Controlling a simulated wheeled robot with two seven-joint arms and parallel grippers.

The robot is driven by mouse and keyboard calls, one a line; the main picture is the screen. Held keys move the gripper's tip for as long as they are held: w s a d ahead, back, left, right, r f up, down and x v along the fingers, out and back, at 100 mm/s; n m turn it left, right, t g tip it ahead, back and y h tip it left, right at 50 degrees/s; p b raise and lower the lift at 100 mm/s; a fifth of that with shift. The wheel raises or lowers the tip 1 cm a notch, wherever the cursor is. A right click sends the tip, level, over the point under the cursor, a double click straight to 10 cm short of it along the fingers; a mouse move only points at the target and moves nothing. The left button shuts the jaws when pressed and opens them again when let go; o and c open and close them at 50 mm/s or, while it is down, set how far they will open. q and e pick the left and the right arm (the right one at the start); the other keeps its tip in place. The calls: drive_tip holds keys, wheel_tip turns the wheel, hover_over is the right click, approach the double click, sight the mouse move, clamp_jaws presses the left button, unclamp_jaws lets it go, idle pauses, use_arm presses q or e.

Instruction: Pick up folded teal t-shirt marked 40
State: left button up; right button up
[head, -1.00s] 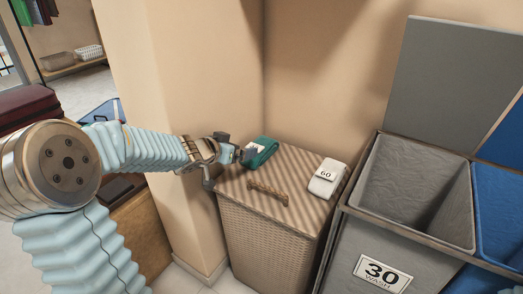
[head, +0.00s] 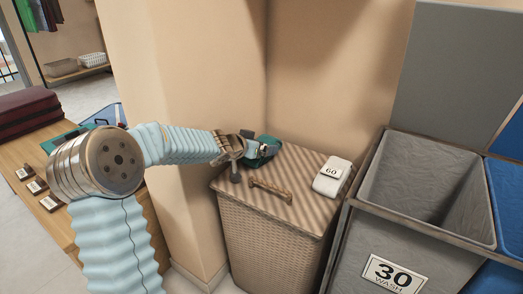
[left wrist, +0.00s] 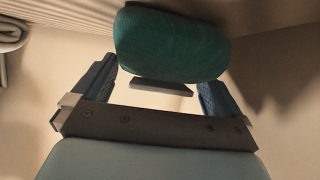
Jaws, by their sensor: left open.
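The folded teal t-shirt (head: 255,161) lies on the wicker hamper's lid at its back left corner, partly hidden by my left gripper (head: 257,151). Its number cannot be read now. In the left wrist view the teal t-shirt (left wrist: 172,45) fills the top middle, at the tips of my left gripper (left wrist: 155,80). The two blue fingers are wide apart, one to each side of the shirt's near end. I cannot tell whether they touch it. My right gripper is out of view.
The wicker hamper (head: 265,228) has a rope handle (head: 270,190) on its lid. A white folded cloth marked 60 (head: 332,176) lies at the lid's right. A grey bin marked 30 WASH (head: 398,225) stands to the right. Beige walls (head: 200,70) close in behind the hamper.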

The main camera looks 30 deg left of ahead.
use_arm(q)
drive_tip(key=c, duration=0.9)
drive_tip(key=shift+r, duration=0.1)
